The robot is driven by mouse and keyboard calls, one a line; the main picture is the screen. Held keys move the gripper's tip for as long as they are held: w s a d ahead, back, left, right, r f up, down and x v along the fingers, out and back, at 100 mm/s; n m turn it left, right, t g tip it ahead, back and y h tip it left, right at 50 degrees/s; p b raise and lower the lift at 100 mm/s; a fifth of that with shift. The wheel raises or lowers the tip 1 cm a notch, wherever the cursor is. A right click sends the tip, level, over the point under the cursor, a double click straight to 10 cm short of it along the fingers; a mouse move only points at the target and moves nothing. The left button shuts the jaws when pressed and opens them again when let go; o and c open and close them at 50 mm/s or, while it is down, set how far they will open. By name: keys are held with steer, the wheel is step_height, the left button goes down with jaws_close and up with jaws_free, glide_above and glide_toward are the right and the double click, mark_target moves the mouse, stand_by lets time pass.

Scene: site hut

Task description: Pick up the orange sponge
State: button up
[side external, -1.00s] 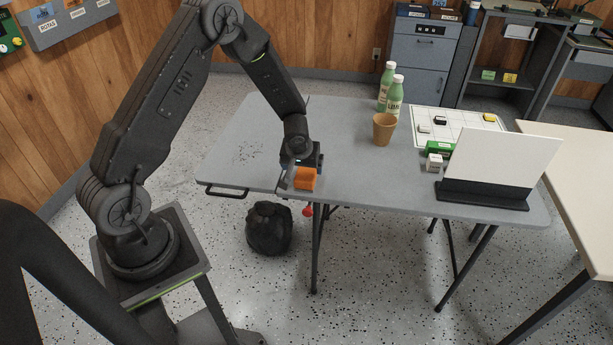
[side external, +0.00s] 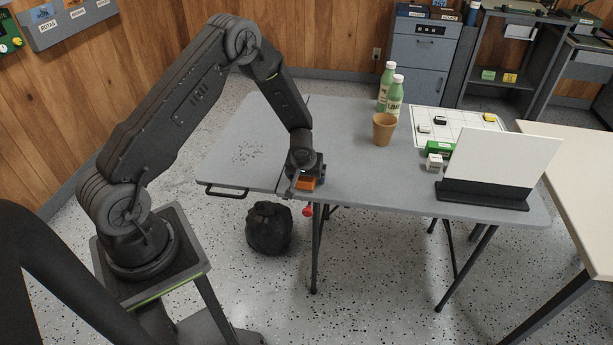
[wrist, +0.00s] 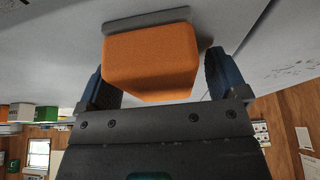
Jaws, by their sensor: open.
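The orange sponge (side external: 305,184) lies on the grey folding table (side external: 340,190) near its front edge, partly hidden by my gripper in the side view. In the wrist view the sponge (wrist: 151,62) is an orange block with a thin grey layer along its far side. My gripper (side external: 301,178) is down at the sponge. In the wrist view my gripper (wrist: 160,82) is open, with one dark finger on each side of the sponge. A narrow gap shows at the right finger; the left finger is very close to the sponge, and I cannot tell whether it touches.
A brown cup (side external: 384,129) and green bottles (side external: 395,97) stand farther back on the table. A white board on a dark stand (side external: 483,192) and small boxes (side external: 433,161) are at the right. The table's left part is clear. A black bag (side external: 269,228) is on the floor.

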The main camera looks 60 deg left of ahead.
steer(key=c, duration=1)
steer(key=shift+r, duration=0.6)
step_height(320, 180, up, 3)
steer(key=shift+f, duration=0.1)
steer(key=s+a+r, duration=0.2)
steer(key=s, duration=0.1)
steer(key=s+a+r, duration=0.2)
steer(key=a, duration=0.1)
steer(key=s+a+r, duration=0.3)
steer(key=shift+s, duration=0.3)
